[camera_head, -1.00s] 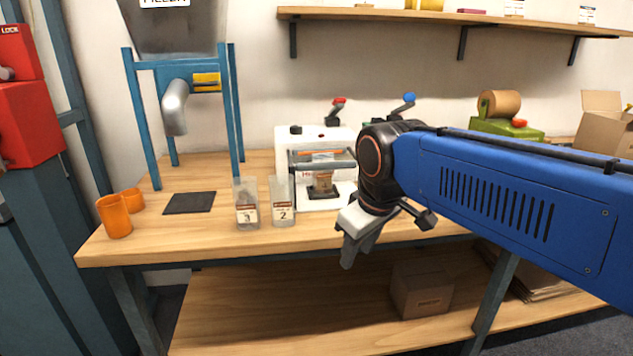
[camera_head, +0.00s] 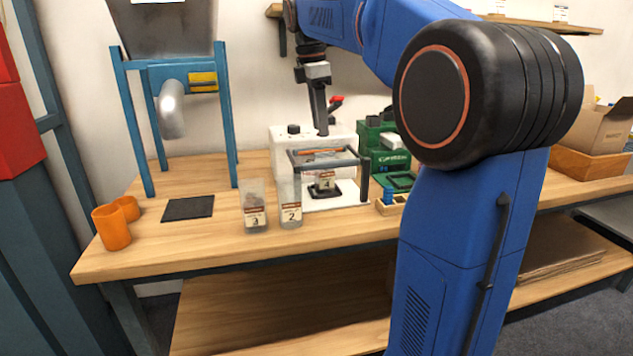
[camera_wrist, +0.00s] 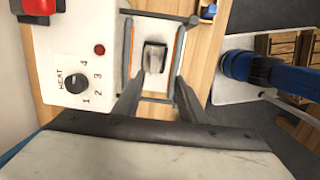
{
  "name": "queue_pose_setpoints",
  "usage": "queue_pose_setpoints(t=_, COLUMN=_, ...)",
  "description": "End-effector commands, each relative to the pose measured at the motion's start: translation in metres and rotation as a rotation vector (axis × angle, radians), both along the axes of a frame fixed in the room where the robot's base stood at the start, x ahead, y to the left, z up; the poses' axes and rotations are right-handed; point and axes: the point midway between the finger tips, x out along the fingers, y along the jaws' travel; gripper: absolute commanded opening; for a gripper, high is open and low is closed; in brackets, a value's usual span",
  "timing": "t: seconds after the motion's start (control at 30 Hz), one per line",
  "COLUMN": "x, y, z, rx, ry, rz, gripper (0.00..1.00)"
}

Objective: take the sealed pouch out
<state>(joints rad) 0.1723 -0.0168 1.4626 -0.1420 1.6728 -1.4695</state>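The pouch (camera_head: 326,181) stands in the white sealer (camera_head: 342,138), behind the sealer's dark frame bar. Its label shows, but I cannot tell from these frames whether its top is sealed. In the wrist view the pouch (camera_wrist: 154,57) is seen from above between the sealer's two bars. My gripper (camera_head: 322,132) points down above the sealer, apart from the pouch. In the wrist view my gripper (camera_wrist: 158,88) has its two dark fingers spread, with nothing between the tips. The sealer's heat knob (camera_wrist: 76,83) lies to the left there.
Pouches labelled 3 (camera_head: 254,207) and 2 (camera_head: 290,203) stand in front of the sealer. A green machine (camera_head: 385,152) is close on its right. Orange cups (camera_head: 112,228), a black mat (camera_head: 188,208) and the blue hopper stand (camera_head: 231,115) are left. The shelf (camera_head: 548,24) is above.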

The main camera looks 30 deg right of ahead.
Motion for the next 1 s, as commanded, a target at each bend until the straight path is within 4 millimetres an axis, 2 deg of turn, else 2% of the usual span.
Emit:
queue_pose_setpoints(t=0.1, x=0.013, y=-0.008, z=0.006, rx=-0.002, ry=0.027, rz=0.051, gripper=0.38)
queue_pose_setpoints(t=0.27, x=0.017, y=-0.013, z=0.003, rx=-0.002, ry=0.042, rz=0.077, gripper=0.38)
queue_pose_setpoints(t=0.37, x=0.016, y=-0.014, z=-0.009, rx=-0.002, ry=0.042, rz=0.078, gripper=0.38)
queue_pose_setpoints(t=0.8, x=0.014, y=-0.025, z=-0.085, rx=-0.002, ry=0.042, rz=0.077, gripper=0.38)
queue_pose_setpoints(t=1.0, x=0.013, y=-0.029, z=-0.108, rx=-0.002, ry=0.041, rz=0.076, gripper=0.38)
